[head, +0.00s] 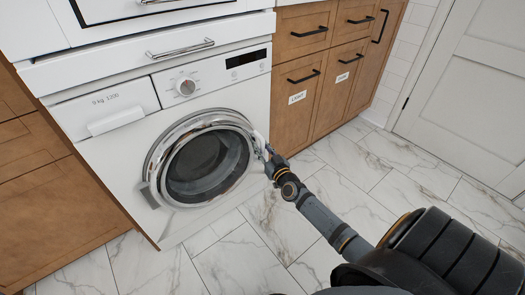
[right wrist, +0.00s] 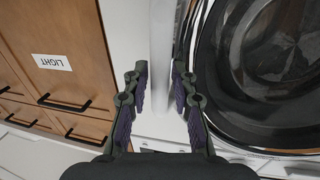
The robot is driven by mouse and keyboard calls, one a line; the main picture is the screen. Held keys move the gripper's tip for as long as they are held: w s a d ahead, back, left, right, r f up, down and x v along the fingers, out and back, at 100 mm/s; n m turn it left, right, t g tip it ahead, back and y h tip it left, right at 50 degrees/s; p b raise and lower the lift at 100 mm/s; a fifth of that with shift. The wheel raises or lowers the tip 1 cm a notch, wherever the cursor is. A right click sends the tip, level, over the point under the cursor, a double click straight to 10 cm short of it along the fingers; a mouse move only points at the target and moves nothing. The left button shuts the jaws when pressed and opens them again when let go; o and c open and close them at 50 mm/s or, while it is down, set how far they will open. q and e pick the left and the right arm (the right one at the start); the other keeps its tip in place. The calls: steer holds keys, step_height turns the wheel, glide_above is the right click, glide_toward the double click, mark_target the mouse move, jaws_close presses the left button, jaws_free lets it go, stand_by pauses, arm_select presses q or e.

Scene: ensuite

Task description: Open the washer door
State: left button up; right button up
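The white washer (head: 100,180) stands between wooden cabinets in the head view. Its round door (head: 205,160), a silvery ring around dark glass, looks closed against the front. My right gripper (head: 264,154) is at the right edge of the door. In the right wrist view, my right gripper (right wrist: 161,80) has its two fingers apart, one on each side of a pale upright bar (right wrist: 161,40) beside the door (right wrist: 270,60), which looks like the door handle. A narrow gap seems to show on the bar's left; contact is hard to judge. My left gripper is not in view.
Wooden cabinets with black handles (head: 305,95) stand right of the washer, one labelled LIGHT (right wrist: 52,62). More cabinets (head: 40,200) are on the left. A chrome-handled panel (head: 150,60) is above the washer. The marble floor (head: 150,268) in front is clear. A white door (head: 470,80) is at the right.

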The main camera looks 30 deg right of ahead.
jaws_close()
stand_by(0.7)
